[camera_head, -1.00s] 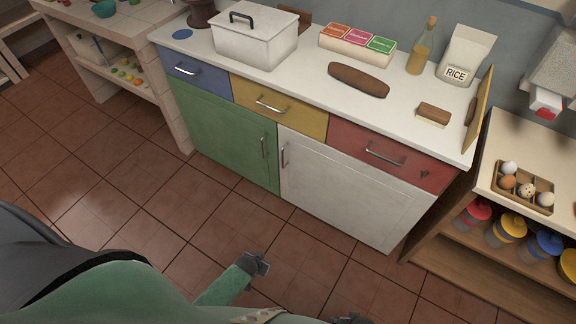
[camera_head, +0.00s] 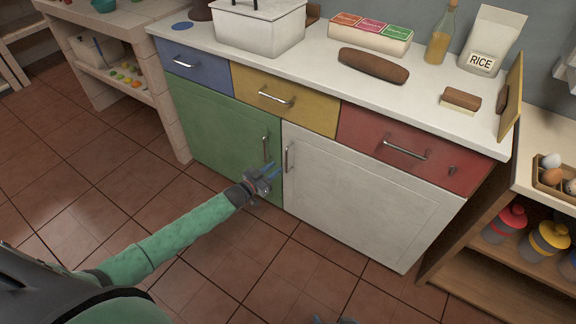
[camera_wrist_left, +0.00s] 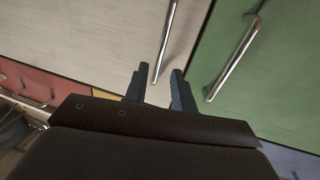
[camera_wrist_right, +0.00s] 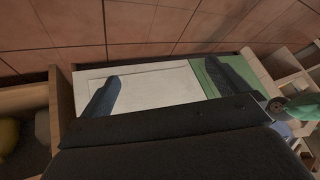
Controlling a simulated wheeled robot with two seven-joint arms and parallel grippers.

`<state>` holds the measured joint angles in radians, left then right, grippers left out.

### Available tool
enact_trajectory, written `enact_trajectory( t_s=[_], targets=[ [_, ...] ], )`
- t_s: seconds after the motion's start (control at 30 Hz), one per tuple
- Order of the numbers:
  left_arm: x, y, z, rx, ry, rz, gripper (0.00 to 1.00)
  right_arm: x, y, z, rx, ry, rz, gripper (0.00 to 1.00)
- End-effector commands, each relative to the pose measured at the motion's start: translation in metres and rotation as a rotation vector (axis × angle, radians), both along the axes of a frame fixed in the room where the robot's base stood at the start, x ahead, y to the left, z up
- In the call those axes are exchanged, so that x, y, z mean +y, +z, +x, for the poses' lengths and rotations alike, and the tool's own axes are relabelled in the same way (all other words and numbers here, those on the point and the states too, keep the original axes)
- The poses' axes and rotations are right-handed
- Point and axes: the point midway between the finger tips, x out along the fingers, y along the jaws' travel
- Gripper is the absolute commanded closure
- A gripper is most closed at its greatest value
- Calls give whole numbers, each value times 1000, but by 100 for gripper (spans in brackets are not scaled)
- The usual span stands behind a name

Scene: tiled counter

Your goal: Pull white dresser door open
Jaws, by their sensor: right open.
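The white dresser door (camera_head: 365,200) is shut, below the red drawer. Its upright metal handle (camera_head: 287,159) is near its left edge. My left gripper (camera_head: 274,174) is just left of this handle, in front of the green door's edge. In the left wrist view its fingers (camera_wrist_left: 160,75) are apart, and the white door's handle (camera_wrist_left: 169,42) runs down to the gap between them. Contact with the handle cannot be told. My right gripper (camera_wrist_right: 162,75) is open and empty in the right wrist view, with the white door (camera_wrist_right: 150,85) beyond it.
The green door (camera_head: 220,130) with its own handle (camera_head: 266,148) is directly left. Yellow (camera_head: 285,100) and red (camera_head: 410,148) drawers are above, shut. A wooden shelf unit (camera_head: 470,270) stands at the right.

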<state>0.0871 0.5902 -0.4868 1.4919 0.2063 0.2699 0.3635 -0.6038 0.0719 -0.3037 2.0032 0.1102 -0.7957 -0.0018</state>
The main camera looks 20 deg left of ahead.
Motion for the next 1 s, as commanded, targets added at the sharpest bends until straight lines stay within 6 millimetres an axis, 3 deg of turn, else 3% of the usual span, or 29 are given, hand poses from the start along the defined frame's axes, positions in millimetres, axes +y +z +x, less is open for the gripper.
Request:
enact_trajectory(
  t_s=[0.5, 1.0],
  targets=[
    [-28, 1, 57, 0, 2, 1, 74, 0, 14, 1, 12, 5, -2, 0],
    [-33, 0, 67, 1, 2, 2, 76, 0, 17, 1, 13, 6, -2, 0]
  ],
)
